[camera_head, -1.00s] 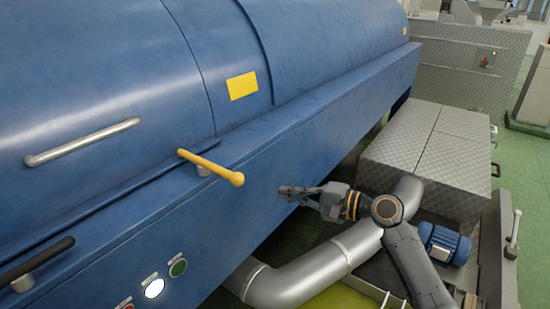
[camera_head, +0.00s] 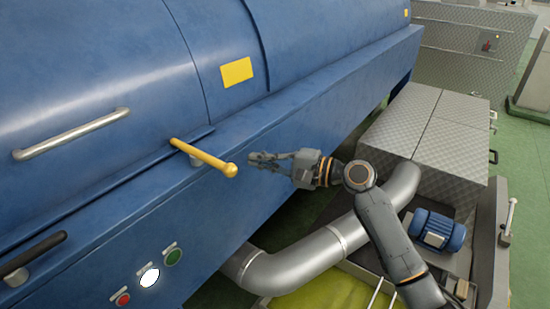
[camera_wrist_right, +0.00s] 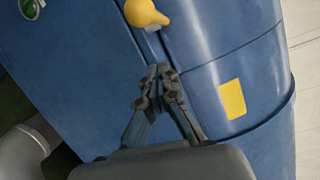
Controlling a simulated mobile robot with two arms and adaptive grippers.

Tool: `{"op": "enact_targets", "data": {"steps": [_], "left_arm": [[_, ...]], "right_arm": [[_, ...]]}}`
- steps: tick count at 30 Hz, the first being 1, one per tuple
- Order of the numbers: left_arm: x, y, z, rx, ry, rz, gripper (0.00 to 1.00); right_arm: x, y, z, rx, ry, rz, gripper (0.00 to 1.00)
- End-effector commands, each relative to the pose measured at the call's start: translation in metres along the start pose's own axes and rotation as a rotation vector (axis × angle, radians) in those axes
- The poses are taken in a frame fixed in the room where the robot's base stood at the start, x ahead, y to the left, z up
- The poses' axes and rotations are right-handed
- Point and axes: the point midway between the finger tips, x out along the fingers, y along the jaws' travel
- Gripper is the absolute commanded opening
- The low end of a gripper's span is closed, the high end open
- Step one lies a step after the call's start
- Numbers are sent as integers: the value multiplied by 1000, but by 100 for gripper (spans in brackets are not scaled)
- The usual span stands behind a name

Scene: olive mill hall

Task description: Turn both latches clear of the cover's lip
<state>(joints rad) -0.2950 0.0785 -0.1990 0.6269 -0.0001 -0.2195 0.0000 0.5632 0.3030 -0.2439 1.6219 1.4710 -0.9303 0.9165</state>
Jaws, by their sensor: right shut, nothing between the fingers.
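The blue cover (camera_head: 110,70) has a lip along its lower edge. A yellow latch (camera_head: 205,158) sits on that edge, its bar lying across the lip and its knob end pointing right, out from the cover. A second latch with a black handle (camera_head: 32,256) is at the lower left, partly cut off by the frame. My right gripper (camera_head: 262,160) is shut and empty, just right of the yellow knob and apart from it. In the right wrist view the yellow knob (camera_wrist_right: 146,13) is at the top, beyond the shut fingertips (camera_wrist_right: 160,75). My left gripper is not seen.
A silver handle (camera_head: 72,135) and a yellow plate (camera_head: 236,72) are on the cover. Green, white and red buttons (camera_head: 149,278) sit on the front below. A silver pipe (camera_head: 310,258), a blue motor (camera_head: 437,230) and metal boxes (camera_head: 430,125) are at right.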

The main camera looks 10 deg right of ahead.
Motion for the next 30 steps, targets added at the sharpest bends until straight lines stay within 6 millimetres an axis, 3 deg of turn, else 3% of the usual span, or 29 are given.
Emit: {"op": "enact_targets", "data": {"steps": [6, 15, 30], "left_arm": [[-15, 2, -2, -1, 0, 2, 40], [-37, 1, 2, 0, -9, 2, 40], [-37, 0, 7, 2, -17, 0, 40]], "right_arm": [[42, -4, 1, 1, -2, 0, 0], [28, -2, 34, -1, 0, 1, 0], [27, 0, 38, -1, 1, 0, 0]]}}
